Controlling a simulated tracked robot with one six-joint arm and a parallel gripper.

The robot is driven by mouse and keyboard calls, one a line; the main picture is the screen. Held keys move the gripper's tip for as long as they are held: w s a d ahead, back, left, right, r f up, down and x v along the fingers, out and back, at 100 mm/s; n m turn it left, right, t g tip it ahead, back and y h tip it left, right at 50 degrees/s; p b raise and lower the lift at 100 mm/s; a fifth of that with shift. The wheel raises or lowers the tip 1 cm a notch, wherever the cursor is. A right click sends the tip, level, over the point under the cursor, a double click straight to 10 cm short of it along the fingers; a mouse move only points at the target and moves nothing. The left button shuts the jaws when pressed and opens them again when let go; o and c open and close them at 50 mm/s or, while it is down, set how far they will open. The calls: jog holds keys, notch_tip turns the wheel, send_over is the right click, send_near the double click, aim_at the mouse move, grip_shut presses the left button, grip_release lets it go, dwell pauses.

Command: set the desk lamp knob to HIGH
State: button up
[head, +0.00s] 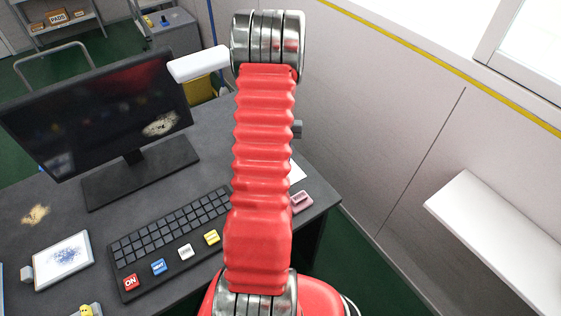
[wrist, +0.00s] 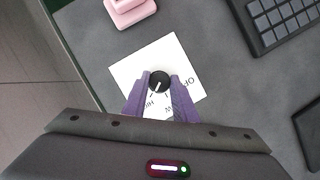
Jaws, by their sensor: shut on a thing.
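In the wrist view, the round black knob (wrist: 159,81) sits on a square white plate (wrist: 128,71) on the grey desk. My gripper (wrist: 160,86) has its two purple fingers on either side of the knob, shut on it. A pale pointer line on the knob leans down and left, toward partly covered lettering that starts with HI. Other lettering reads OF at the right and W below; the fingers hide parts of the labels. In the head view, my red arm hides the knob; a white lamp head (head: 199,64) shows behind the monitor's right edge.
A black keyboard (head: 172,238) lies left of my arm, with a monitor (head: 100,112) behind it. A pink object (head: 301,201) lies near the desk's right edge; it also shows in the wrist view (wrist: 130,12). A wall and white shelf (head: 500,235) are at the right.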

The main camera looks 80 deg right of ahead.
jog(key=shift+d+m+t, duration=0.2)
jog(key=shift+m+t, duration=0.1)
jog(key=shift+m, duration=0.3)
jog(key=o, duration=1)
jog(key=shift+a, duration=0.1)
jog(key=shift+o, duration=0.2)
jog(key=v, duration=1.3)
jog(key=shift+r, duration=0.35)
